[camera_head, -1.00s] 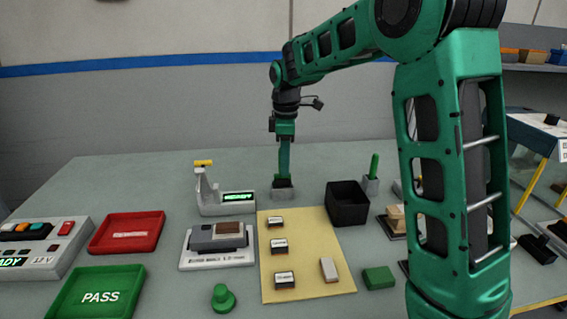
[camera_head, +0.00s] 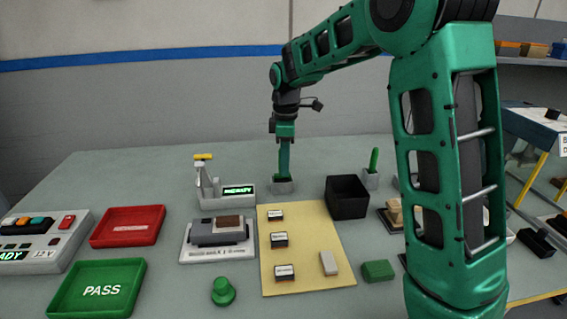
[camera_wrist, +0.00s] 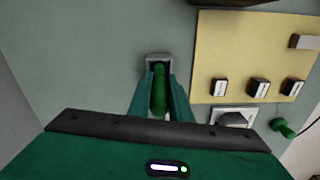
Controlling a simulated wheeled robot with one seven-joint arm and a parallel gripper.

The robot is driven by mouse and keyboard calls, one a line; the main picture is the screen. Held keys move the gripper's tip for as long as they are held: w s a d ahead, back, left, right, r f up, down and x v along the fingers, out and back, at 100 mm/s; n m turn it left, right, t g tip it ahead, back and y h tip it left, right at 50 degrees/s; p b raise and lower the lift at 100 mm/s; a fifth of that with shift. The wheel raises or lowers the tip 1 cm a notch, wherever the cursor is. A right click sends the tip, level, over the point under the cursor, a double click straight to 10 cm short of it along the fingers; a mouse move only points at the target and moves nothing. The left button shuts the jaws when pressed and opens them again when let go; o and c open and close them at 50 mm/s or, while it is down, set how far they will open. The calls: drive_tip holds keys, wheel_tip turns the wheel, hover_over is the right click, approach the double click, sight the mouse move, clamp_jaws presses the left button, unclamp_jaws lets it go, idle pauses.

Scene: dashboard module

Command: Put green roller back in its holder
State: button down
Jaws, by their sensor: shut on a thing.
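My gripper (camera_head: 284,172) points straight down over a small grey holder (camera_head: 283,187) near the back middle of the bench. In the wrist view the gripper (camera_wrist: 159,108) is shut on the green roller (camera_wrist: 159,88), which lies between the two green fingers. The roller's far end is at the mouth of the grey square holder (camera_wrist: 158,59). How deep it sits inside cannot be told. In the head view the fingers hide most of the roller.
A second grey holder with an upright green stick (camera_head: 374,161) stands to the right, beyond a black open box (camera_head: 347,197).

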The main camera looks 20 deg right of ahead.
drive_tip(key=shift+f, duration=0.6)
drive_tip(key=c, duration=1.5)
unclamp_jaws()
drive_tip(key=shift+c, duration=0.2)
wheel_tip(320, 180, up, 11)
drive_tip(key=shift+f, duration=0.15)
